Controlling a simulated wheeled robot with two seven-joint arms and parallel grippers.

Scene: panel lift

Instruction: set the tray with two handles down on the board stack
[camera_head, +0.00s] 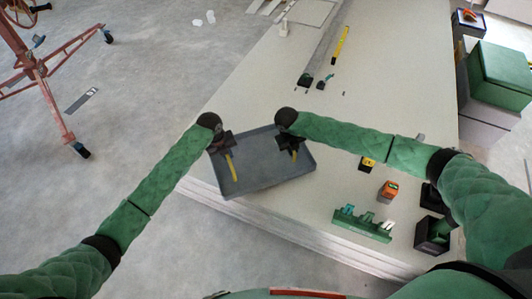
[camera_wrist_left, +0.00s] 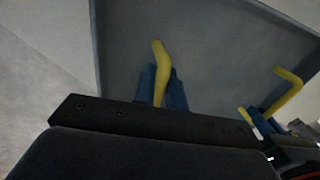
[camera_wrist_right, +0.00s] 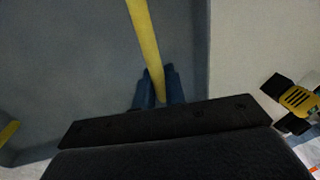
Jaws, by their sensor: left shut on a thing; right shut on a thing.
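The grey tray (camera_head: 262,172) with two yellow handles is at the near left corner of the pale board stack (camera_head: 350,120), tilted in the head view, its left part reaching past the stack's edge. I cannot tell whether it touches the boards. My left gripper (camera_head: 226,150) is shut on the left yellow handle (camera_head: 231,170); the left wrist view shows blue fingers (camera_wrist_left: 162,88) around it. My right gripper (camera_head: 292,147) is shut on the right yellow handle (camera_head: 294,155), also seen between blue fingers (camera_wrist_right: 158,88) in the right wrist view.
A green rack (camera_head: 362,225), an orange device (camera_head: 388,190) and a yellow-black item (camera_head: 367,163) stand on the boards to the right. A yellow level (camera_head: 340,45) and small tools (camera_head: 315,82) lie further back. The stack's middle is clear.

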